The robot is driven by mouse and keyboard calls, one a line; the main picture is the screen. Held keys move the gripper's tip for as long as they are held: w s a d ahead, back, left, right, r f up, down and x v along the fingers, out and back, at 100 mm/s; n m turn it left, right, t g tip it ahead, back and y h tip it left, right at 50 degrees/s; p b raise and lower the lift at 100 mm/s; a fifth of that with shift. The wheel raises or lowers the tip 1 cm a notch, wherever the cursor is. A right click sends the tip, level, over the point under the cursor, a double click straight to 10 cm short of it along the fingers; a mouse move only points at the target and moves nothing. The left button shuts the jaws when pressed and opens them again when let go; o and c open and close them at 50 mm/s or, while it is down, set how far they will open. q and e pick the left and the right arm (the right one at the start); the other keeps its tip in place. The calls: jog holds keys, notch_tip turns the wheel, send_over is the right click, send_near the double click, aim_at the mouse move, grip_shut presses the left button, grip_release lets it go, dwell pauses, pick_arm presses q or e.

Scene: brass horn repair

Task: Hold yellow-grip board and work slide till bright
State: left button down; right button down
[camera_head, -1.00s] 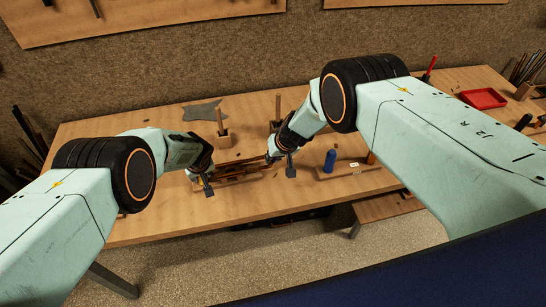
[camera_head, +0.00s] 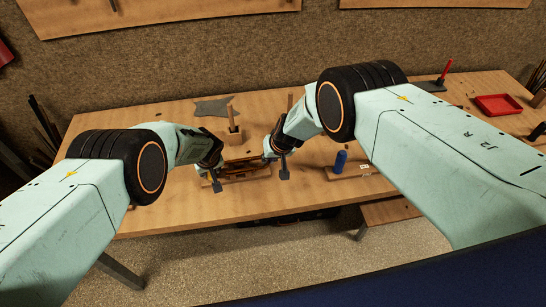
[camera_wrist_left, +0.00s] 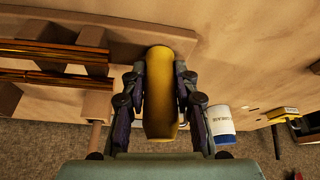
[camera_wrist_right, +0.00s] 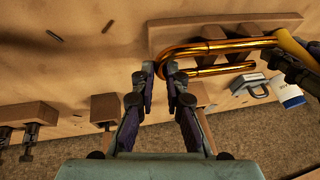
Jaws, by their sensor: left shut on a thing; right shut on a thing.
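The board (camera_wrist_left: 120,38) is a wooden block with a yellow grip (camera_wrist_left: 160,90) at its end. My left gripper (camera_wrist_left: 160,85) is shut around the yellow grip. The brass slide (camera_wrist_right: 215,58), two shiny orange-gold tubes joined by a round bend, lies along the board in the right wrist view. My right gripper (camera_wrist_right: 160,72) is shut at the bend end of the slide; its fingertips partly hide the contact. In the head view the board and slide (camera_head: 246,172) lie between my left gripper (camera_head: 216,165) and my right gripper (camera_head: 268,152), mostly small and dark.
A blue bottle (camera_head: 340,161) stands right of the grippers. A block with upright sticks (camera_head: 234,132) and a grey cloth (camera_head: 213,108) are behind. A red tray (camera_head: 497,104) is at the far right. A white-and-blue jar (camera_wrist_left: 222,125) is near my left gripper.

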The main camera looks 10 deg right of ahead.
pick_arm(q)
jog(key=shift+d, duration=0.2)
pick_arm(e)
jog(key=shift+a, duration=0.1)
jog(key=c, duration=1.4)
grip_release()
jog(key=shift+o, duration=0.2)
pick_arm(q)
jog(key=shift+a, duration=0.1)
pick_arm(e)
jog(key=shift+v, duration=1.05)
jog(key=v, duration=1)
pick_arm(q)
jog(key=c, duration=1)
grip_release()
jog(key=shift+o, duration=0.2)
